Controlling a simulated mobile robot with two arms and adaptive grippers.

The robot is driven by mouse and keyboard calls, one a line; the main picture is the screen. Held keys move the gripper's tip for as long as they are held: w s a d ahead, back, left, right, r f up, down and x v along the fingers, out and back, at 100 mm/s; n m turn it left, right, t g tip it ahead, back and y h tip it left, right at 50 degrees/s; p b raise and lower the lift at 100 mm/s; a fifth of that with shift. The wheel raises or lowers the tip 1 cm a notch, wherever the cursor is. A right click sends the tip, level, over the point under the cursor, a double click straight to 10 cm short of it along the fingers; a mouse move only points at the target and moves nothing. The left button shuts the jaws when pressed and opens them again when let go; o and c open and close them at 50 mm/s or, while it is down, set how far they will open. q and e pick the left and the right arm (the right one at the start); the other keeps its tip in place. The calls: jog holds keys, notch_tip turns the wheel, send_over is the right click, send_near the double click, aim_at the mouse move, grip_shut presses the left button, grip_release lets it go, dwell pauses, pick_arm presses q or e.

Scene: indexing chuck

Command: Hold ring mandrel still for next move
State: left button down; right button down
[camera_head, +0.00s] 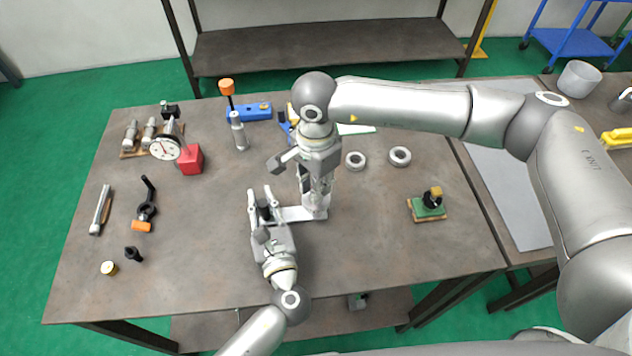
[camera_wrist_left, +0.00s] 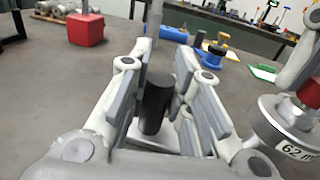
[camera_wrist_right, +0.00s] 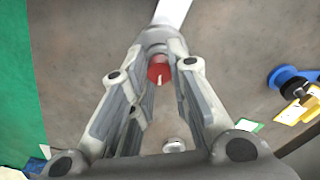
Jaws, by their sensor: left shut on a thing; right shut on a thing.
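My left gripper (camera_head: 260,200) is shut on an upright dark cylinder, which shows between its pads in the left wrist view (camera_wrist_left: 155,102). A pale plate (camera_head: 292,214) runs from there to a silver round part (camera_head: 317,207) on its right. My right gripper (camera_head: 318,190) points down over that part and is shut on a red-topped piece, seen between its fingertips in the right wrist view (camera_wrist_right: 158,73). The left wrist view shows a silver disc (camera_wrist_left: 290,128) with a label reading "62 m". I cannot tell which held piece is the ring mandrel.
Two grey rings (camera_head: 356,161) (camera_head: 400,156) lie right of my right gripper. A red block (camera_head: 190,160) and a dial gauge (camera_head: 166,148) stand at the left.

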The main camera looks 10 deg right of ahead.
jog(key=shift+a, duration=0.1)
dwell(0.7)
jog(key=c, duration=1.3)
grip_release()
jog(key=shift+r, duration=0.1)
notch_tip(320, 180, up, 12)
